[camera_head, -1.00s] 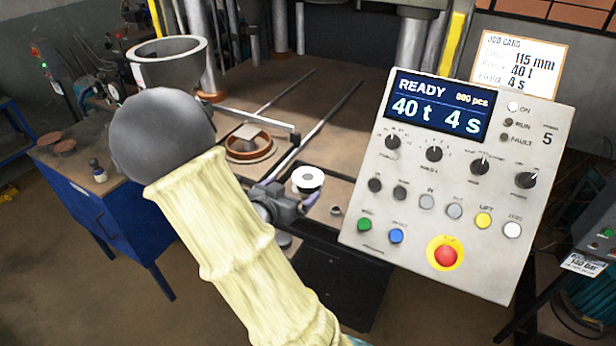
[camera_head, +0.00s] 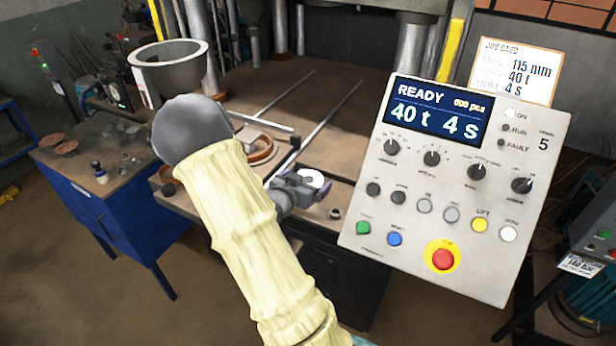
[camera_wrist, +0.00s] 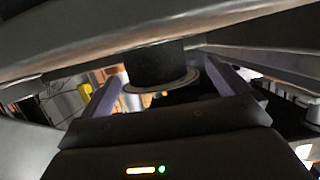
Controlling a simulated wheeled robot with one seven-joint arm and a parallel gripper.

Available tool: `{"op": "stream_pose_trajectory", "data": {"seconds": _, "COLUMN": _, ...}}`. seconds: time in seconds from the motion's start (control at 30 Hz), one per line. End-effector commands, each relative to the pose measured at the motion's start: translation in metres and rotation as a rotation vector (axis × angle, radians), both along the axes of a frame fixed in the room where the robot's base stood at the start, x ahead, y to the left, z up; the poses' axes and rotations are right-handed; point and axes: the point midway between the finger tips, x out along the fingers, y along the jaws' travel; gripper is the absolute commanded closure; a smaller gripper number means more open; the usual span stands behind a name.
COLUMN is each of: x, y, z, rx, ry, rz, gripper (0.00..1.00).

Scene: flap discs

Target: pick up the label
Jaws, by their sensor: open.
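A white ring-shaped piece with a dark centre (camera_head: 311,178), which looks like the label, lies at the table's front edge in the head view. My gripper (camera_head: 307,190) is right at it, partly covering its near side; one purple finger shows to its right. In the wrist view my gripper (camera_wrist: 166,82) has its two purple fingers spread wide. A dark cylinder (camera_wrist: 155,66) with a pale rim (camera_wrist: 187,76) lies between or just beyond them. I cannot tell whether the fingers touch anything. No printing on the label can be made out.
A control panel (camera_head: 455,265) stands close on the right. A grey funnel-like bowl (camera_head: 180,75) and a copper-coloured ring (camera_head: 262,150) are behind my arm. Long rods (camera_head: 330,110) lie on the brown table (camera_head: 345,135). A blue cabinet (camera_head: 110,215) stands left.

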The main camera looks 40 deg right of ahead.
Motion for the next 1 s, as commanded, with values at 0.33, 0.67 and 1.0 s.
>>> {"op": "stream_pose_trajectory", "data": {"seconds": 0.33, "x": 0.004, "y": -0.0096, "z": -0.0039, "rx": 0.001, "ry": 0.0, "rz": 0.001, "gripper": 0.0}}
{"op": "stream_pose_trajectory", "data": {"seconds": 0.67, "x": 0.0039, "y": -0.0096, "z": -0.0037, "rx": 0.0, "ry": 0.0, "rz": 0.0, "gripper": 0.04}}
{"op": "stream_pose_trajectory", "data": {"seconds": 1.0, "x": 0.0038, "y": -0.0095, "z": -0.0037, "rx": 0.0, "ry": 0.0, "rz": 0.0, "gripper": 0.46}}
